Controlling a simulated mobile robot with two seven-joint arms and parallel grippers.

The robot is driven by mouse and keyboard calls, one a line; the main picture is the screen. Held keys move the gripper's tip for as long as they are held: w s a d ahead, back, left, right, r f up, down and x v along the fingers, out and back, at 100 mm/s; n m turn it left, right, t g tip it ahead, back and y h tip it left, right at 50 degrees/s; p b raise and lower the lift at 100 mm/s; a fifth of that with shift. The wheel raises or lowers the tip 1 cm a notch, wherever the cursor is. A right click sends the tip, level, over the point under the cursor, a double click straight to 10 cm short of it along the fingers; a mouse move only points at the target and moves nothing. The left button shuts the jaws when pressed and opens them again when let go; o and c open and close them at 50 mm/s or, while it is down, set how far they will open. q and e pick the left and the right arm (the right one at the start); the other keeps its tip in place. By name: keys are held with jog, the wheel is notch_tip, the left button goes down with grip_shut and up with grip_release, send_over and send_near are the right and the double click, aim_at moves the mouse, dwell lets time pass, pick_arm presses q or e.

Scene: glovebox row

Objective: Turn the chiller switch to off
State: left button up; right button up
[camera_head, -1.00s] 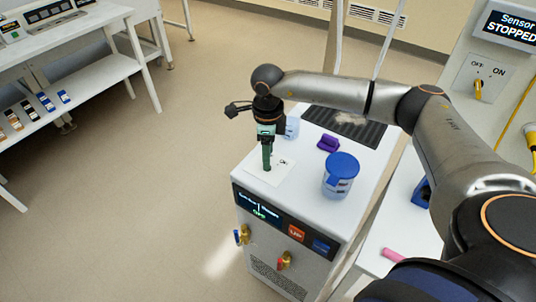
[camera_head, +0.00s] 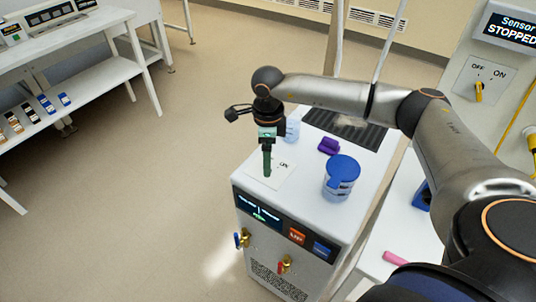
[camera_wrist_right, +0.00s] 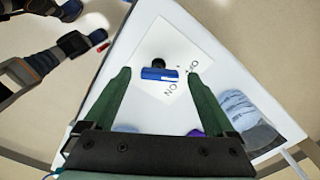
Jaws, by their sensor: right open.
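The white chiller (camera_head: 300,215) stands in the middle of the head view, with a dark display (camera_head: 257,212) on its front whose small text I cannot read. On its top is a white label plate (camera_wrist_right: 185,45) with ON and OFF lettering. The chiller switch (camera_wrist_right: 160,74), a blue bar with a black part, sits on that plate in the right wrist view. My right gripper (camera_head: 267,175) points down over the plate and hides the switch in the head view. In the right wrist view its green fingers (camera_wrist_right: 160,78) are apart, one on each side of the switch. My left gripper is not in view.
A blue-lidded jar (camera_head: 341,178), a purple object (camera_head: 328,145) and a clear cup (camera_head: 291,130) stand on the chiller top near my right gripper. Taps (camera_head: 285,265) stick out of its front. A sensor panel (camera_head: 480,80) stands at the right. The floor at left is clear.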

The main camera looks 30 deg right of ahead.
notch_tip(320, 180, up, 13)
jog(key=b, duration=0.1)
jog(key=shift+f, duration=0.2)
dwell(1.0)
